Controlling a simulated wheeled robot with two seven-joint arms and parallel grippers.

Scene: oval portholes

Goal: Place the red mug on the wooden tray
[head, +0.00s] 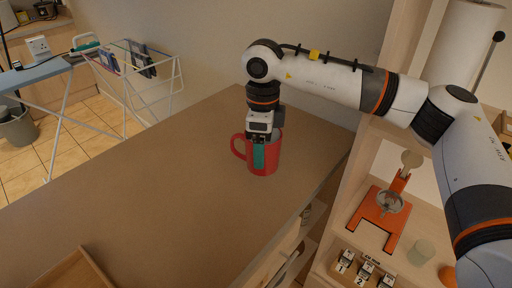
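The red mug (271,160) is upright at the right part of the brown counter, with its handle to the left and a teal patch on its near side. Whether its base touches the counter is hard to tell. My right gripper (259,146) points down at the mug, with its fingers at the rim and near side. The fingertips are small and partly hidden, so I cannot tell whether they are closed on the mug. The wooden tray (97,267) is cut off at the bottom left edge; only a corner shows. My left gripper is out of view.
The brown counter (160,190) is clear between the mug and the tray. A drying rack (140,75) stands beyond the counter at the back left.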

